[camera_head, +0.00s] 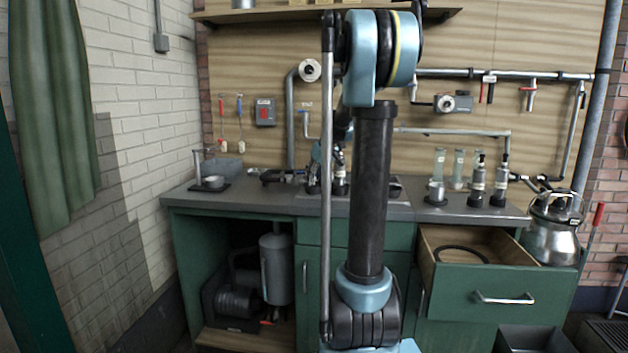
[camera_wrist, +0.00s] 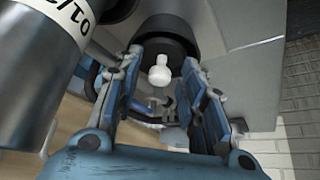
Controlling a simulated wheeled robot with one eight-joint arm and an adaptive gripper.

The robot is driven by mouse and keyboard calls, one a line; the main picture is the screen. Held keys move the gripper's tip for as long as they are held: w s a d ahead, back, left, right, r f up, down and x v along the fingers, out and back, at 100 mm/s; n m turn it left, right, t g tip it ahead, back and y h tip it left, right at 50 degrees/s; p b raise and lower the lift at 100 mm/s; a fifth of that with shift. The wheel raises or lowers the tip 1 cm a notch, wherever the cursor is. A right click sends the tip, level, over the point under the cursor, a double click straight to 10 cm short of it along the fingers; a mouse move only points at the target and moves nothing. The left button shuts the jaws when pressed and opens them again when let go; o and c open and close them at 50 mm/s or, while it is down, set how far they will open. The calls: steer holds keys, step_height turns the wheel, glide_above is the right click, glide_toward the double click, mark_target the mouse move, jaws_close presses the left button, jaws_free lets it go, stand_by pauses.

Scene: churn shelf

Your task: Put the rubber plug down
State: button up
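In the wrist view, a small white knobbed piece (camera_wrist: 160,72), which looks like the rubber plug, sits against a round black part (camera_wrist: 165,42). I cannot tell whether it rests in it or on it. My gripper (camera_wrist: 163,62) has its two blue fingers wide apart, one on each side of the white piece, with visible gaps. Nothing is clearly pinched between them. In the head view, my arm hides most of the gripper, which is low over the middle of the grey worktop (camera_head: 270,200). The plug cannot be made out there.
A silver labelled bottle (camera_wrist: 35,75) with a black part stands close to my gripper's left in the wrist view. An open drawer (camera_head: 490,300) juts out below. A small cup (camera_head: 213,182) stands far left.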

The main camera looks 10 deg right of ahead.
steer(key=v, duration=1.2)
steer(key=s+a+f+m+g+h, duration=0.1)
steer(key=s+f, duration=0.8)
steer(key=s, duration=0.3)
steer(key=s+a+f+m+g, duration=0.1)
steer(key=s+f+m, duration=0.1)
steer(key=s+f, duration=0.8)
steer(key=s+a+f+m+g+h, duration=0.1)
steer(key=s+f+m, duration=0.1)
steer(key=s+f, duration=0.7)
steer(key=s, duration=0.7)
steer(key=shift+a+f+h, duration=0.15)
steer(key=shift+f+h, duration=0.05)
steer(key=shift+h, duration=0.1)
steer(key=shift+w+f, duration=0.2)
steer(key=shift+w, duration=0.2)
